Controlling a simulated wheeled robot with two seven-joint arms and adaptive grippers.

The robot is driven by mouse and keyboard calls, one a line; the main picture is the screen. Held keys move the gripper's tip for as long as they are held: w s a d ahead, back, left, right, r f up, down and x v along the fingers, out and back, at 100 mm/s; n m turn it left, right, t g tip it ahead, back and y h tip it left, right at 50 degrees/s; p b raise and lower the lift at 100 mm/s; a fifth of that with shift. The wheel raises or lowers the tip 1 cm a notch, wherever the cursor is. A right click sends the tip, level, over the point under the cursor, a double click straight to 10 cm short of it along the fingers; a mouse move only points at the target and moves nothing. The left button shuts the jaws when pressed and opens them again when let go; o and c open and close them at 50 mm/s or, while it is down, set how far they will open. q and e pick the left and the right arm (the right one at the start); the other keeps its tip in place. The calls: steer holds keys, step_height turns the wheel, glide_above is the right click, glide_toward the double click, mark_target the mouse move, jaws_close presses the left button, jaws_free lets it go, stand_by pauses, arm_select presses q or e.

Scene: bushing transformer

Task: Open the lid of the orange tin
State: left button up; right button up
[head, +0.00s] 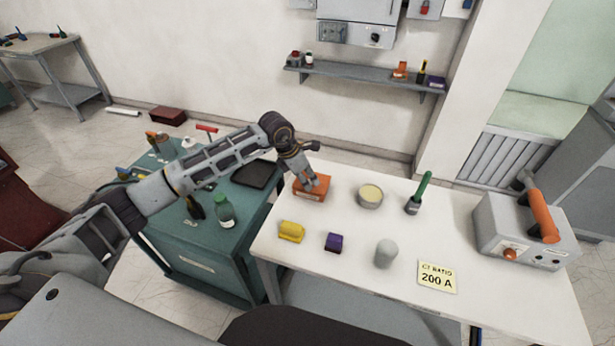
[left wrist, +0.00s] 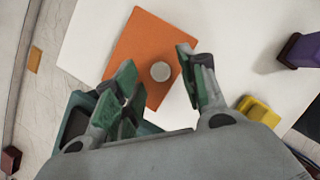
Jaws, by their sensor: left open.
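The orange tin (head: 312,194) stands at the back left of the white table (head: 330,262). In the left wrist view its flat orange lid (left wrist: 150,45) shows from above, with a round pale knob (left wrist: 160,71) on it. My left gripper (head: 314,184) is over the tin, pointing down. In the left wrist view the open fingers of my left gripper (left wrist: 160,88) stand on either side of the knob, apart from it. How high the fingertips are above the lid is hard to tell. The lid looks closed. My right gripper is not in view.
On the table are a yellow object (head: 291,231), a purple block (head: 334,242), a round can (head: 370,196), a green-handled brush (head: 418,193), a grey cylinder (head: 385,253), a sign (head: 437,277) and a grey box with an orange handle (head: 525,228). A teal cabinet (head: 195,245) stands left.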

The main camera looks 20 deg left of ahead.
arm_select(q)
steer(key=shift+w+d+f, duration=0.1)
steer(key=shift+f, duration=0.25)
jaws_close()
